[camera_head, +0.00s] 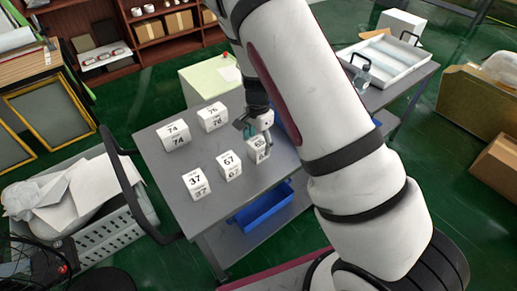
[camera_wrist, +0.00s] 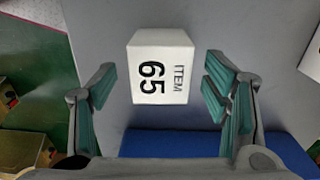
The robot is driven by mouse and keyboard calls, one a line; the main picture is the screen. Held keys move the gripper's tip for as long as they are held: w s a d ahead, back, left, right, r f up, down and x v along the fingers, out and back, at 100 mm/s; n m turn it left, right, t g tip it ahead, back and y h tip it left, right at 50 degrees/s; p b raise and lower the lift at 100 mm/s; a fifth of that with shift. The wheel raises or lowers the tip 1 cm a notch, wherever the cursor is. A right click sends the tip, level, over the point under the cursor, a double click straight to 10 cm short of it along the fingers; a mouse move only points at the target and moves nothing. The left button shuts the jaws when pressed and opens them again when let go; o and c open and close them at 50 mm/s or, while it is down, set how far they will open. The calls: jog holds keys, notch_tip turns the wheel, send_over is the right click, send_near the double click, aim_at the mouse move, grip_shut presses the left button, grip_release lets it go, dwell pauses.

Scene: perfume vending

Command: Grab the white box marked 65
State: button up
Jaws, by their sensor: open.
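The white box marked 65 (camera_wrist: 160,70) stands on the grey cart top, with "ITEM 65" on the face toward the wrist camera. In the wrist view my gripper (camera_wrist: 158,88) is open, with one teal-padded finger to the left of the box and the other to the right. Gaps show between the box and both fingers. In the head view my gripper (camera_head: 256,131) is at the box (camera_head: 258,153), which it and the arm partly hide.
Other white boxes stand on the grey cart (camera_head: 160,166): 74 (camera_head: 173,136), 76 (camera_head: 212,117), 37 (camera_head: 196,184) and 67 (camera_head: 229,166). A blue bin (camera_head: 263,208) is on the cart's lower shelf. A white tray (camera_head: 387,62) lies on another table.

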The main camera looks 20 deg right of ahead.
jog(key=shift+f, duration=0.65)
jog(key=c, duration=1.3)
jog(key=shift+o, duration=0.2)
